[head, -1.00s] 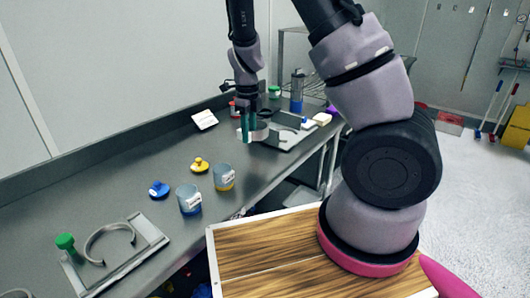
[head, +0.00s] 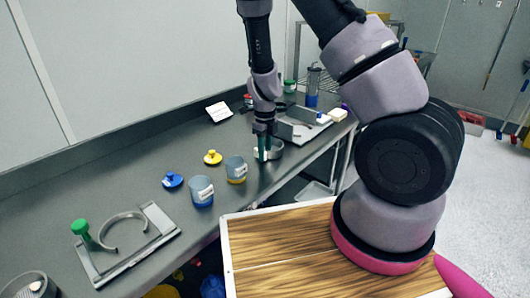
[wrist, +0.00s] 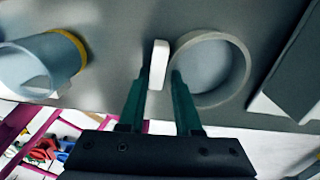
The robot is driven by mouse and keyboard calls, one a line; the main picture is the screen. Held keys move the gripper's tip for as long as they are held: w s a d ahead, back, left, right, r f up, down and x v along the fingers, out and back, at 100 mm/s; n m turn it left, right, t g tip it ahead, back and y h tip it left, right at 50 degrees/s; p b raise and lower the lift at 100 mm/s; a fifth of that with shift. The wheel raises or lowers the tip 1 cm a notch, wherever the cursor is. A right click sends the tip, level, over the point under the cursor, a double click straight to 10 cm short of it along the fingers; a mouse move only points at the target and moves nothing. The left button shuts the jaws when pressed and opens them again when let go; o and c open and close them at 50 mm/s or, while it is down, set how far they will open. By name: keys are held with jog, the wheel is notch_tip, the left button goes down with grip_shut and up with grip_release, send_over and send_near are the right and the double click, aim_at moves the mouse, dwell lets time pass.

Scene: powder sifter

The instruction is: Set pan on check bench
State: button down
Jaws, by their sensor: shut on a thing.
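The pan is a shallow round grey dish with a pale wall; it shows beside my gripper in the head view (head: 275,149) and right of the fingers in the wrist view (wrist: 246,70). My gripper (head: 263,152) points down, with its green fingers (wrist: 160,85) around a white upright tab (wrist: 159,55) at the pan's left side. The pan looks level, over or on the grey bench (head: 130,188), near its front edge. I cannot tell whether its underside touches the bench. The far finger hides part of its wall.
A yellow-bottomed beaker (head: 236,170) stands close left of the pan, with a blue one (head: 201,191) beyond. Blue (head: 172,181) and yellow (head: 213,158) knobs sit behind. A flat fixture (head: 303,127) is to the right. A ring stand (head: 122,245) is at front left.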

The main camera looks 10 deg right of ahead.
jog(key=shift+f, duration=0.15)
jog(key=c, duration=0.6)
grip_release()
